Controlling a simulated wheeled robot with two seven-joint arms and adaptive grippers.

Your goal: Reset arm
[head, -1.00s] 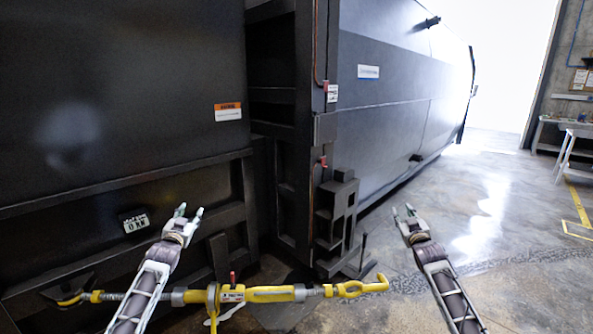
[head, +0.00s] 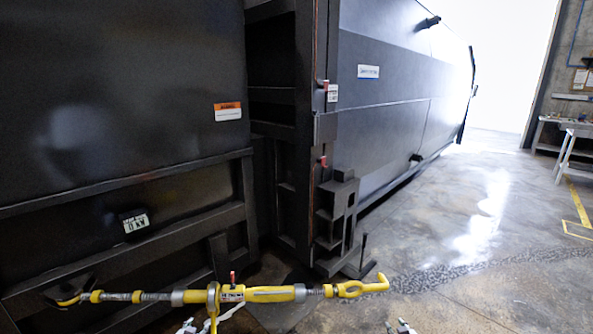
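My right gripper (head: 401,327) shows only its tips at the bottom edge of the head view, right of centre. Its two fingertips stand apart with nothing between them. My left gripper (head: 187,327) shows only its tips at the bottom edge, left of centre, below the yellow turnbuckle. Its fingertips also look apart and empty. The rest of both arms is out of the picture. The yellow ratchet turnbuckle (head: 270,294) stretches across the lower left, with a hook (head: 358,288) at its right end. Neither gripper appears to touch it.
The dark compactor body (head: 110,90) fills the left. The long grey container (head: 390,100) runs back to the right, with a black latch block (head: 335,220) at its near corner. A table (head: 570,130) stands far right. The concrete floor (head: 470,240) at right is clear.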

